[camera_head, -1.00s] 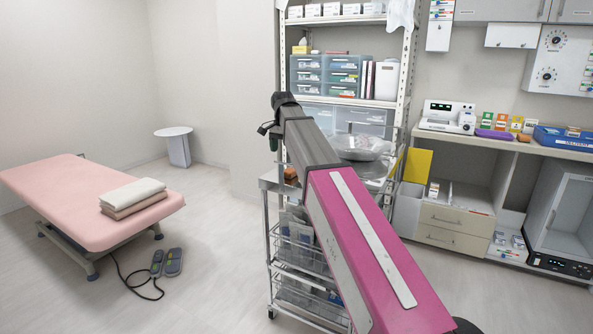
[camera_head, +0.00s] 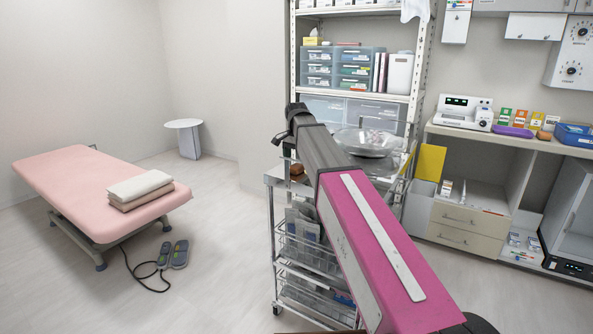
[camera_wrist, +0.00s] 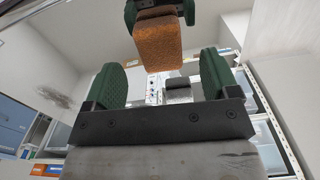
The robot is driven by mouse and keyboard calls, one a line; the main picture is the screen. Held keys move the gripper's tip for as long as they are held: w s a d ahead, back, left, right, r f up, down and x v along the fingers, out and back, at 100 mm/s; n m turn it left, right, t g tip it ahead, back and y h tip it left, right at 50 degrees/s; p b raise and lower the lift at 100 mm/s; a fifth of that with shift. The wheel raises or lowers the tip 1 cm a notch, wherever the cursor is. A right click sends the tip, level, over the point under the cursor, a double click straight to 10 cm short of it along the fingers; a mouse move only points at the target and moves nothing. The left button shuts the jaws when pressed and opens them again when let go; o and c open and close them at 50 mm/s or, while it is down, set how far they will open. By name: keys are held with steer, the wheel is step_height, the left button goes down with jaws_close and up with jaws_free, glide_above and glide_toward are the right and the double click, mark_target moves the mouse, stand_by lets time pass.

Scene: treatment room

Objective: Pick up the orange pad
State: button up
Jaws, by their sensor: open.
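The orange pad (camera_wrist: 158,48) shows at the top of the wrist view, a brownish-orange block with a darker upper end. Dark green finger parts of my gripper (camera_wrist: 160,13) stand on both sides of that end. The gripper is open, and I cannot tell whether the fingers touch the pad. Two more green parts rise from a black bar lower in the wrist view. In the head view, a small orange-brown thing (camera_head: 297,169), apparently the pad, sits on the wheeled metal cart (camera_head: 273,181), beside my arm. My gripper's fingers are hidden there by my arm.
A tall shelf (camera_head: 352,93) with drawers is behind. A counter (camera_head: 470,134) with devices is on the right.

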mark_target(296, 165)
step_height(296, 165, down, 4)
steer(key=c, duration=1)
steer(key=shift+r, duration=0.15)
step_height(296, 165, up, 10)
steer(key=shift+f, duration=0.1)
